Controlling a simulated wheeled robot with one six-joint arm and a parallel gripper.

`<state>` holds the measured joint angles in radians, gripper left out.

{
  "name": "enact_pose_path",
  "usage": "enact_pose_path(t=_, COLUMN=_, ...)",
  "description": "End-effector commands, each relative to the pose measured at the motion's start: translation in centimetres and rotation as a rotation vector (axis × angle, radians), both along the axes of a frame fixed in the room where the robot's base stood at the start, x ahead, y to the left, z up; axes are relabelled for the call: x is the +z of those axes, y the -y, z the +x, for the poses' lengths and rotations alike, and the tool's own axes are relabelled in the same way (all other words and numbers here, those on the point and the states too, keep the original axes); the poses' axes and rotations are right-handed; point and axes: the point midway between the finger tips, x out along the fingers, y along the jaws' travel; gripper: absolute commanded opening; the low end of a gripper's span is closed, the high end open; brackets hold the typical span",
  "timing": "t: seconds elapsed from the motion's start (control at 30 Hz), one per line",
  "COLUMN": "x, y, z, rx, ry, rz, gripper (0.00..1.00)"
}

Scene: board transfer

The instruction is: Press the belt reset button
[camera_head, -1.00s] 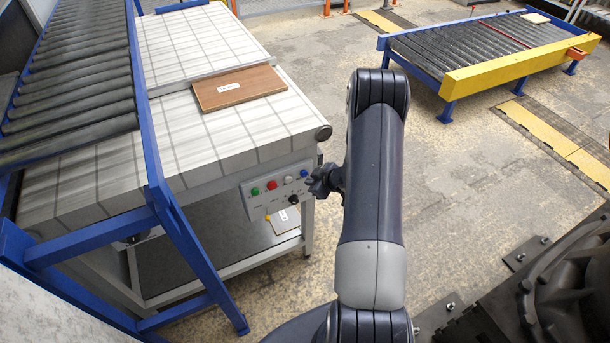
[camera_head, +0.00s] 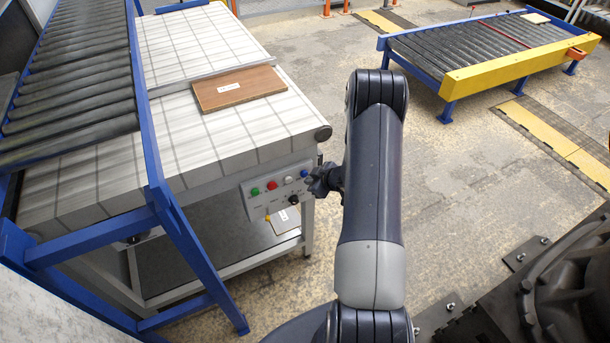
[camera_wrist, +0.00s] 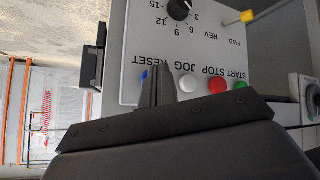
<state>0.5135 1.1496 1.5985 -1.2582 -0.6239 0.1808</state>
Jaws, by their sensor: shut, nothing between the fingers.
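The control panel (camera_head: 262,207) is a light box on the front of the belt table. Its buttons run green, red, white, blue from left to right. The blue reset button (camera_head: 304,173) is at the right end. My gripper (camera_head: 317,183) is shut and empty, close to the panel's right end, just below and right of the blue button.
The white button (camera_wrist: 189,86) is right beside the fingers in the wrist view, with the red button (camera_wrist: 218,85) beyond. A black knob (camera_wrist: 179,9) is on the panel. A brown board (camera_head: 238,88) lies on the belt. A roller conveyor (camera_head: 470,50) stands at the back right.

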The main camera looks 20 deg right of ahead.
Motion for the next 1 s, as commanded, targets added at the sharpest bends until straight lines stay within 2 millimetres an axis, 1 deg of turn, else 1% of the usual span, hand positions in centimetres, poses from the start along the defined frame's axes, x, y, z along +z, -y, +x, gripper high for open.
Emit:
enact_pose_path(t=0.1, x=0.01, y=-0.04, z=0.35, rx=0.000, ry=-0.001, rz=0.001, gripper=0.00)
enact_pose_path(t=0.47, x=0.01, y=-0.03, z=0.42, rx=-0.001, ry=0.000, rz=0.001, gripper=0.00)
enact_pose_path(t=1.0, x=0.02, y=-0.07, z=1.02, rx=0.001, ry=-0.001, rz=0.000, gripper=0.00)
